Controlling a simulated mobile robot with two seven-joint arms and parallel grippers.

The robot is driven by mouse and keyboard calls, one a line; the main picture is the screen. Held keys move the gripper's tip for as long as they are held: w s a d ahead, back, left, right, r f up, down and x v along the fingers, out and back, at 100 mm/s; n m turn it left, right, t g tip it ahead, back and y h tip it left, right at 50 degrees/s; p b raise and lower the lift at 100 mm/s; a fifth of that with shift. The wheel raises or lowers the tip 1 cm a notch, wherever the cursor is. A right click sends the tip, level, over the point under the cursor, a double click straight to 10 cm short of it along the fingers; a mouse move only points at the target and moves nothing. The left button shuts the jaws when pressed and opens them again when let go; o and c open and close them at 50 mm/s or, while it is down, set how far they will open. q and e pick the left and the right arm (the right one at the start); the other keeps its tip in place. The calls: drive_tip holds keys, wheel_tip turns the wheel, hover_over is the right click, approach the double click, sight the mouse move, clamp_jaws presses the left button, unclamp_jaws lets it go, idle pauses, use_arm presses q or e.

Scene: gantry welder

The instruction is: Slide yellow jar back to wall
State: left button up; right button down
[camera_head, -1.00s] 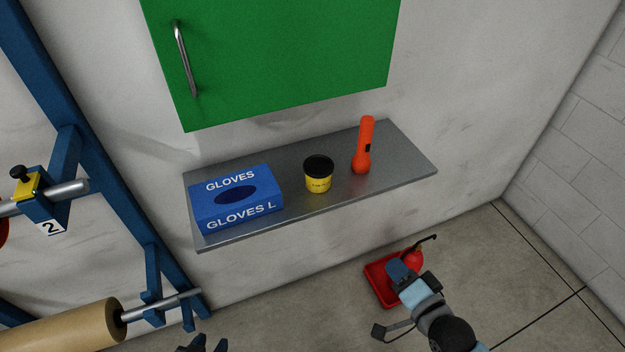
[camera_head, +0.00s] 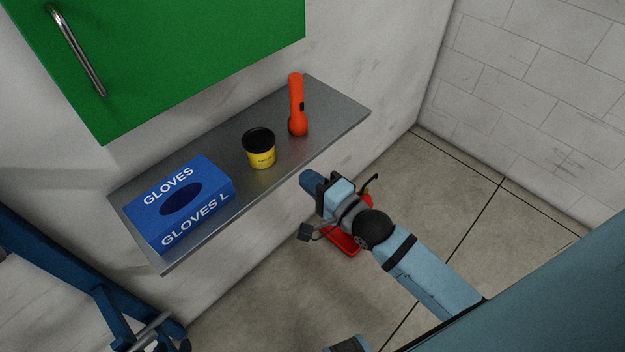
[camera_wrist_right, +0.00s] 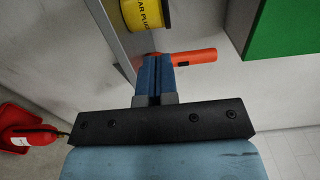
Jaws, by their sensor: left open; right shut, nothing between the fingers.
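The yellow jar (camera_head: 261,158) with a black lid stands upright on the grey wall shelf (camera_head: 285,165), with shelf surface visible behind it.
A blue glove box (camera_head: 182,203) lies left of the jar, and an orange flashlight (camera_head: 297,108) stands to its right. A green cabinet (camera_head: 170,50) hangs above the shelf. A red object (camera_head: 343,240) is on the floor below my right arm.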

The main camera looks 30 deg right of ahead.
sight(270, 150)
drive_tip(key=p+x, duration=0.1)
drive_tip(key=x, duration=0.9)
drive_tip(key=x, duration=1.3)
drive_tip(key=shift+f+b, duration=0.1)
drive_tip(key=shift+b, duration=0.25)
drive_tip(key=shift+s, duration=0.2)
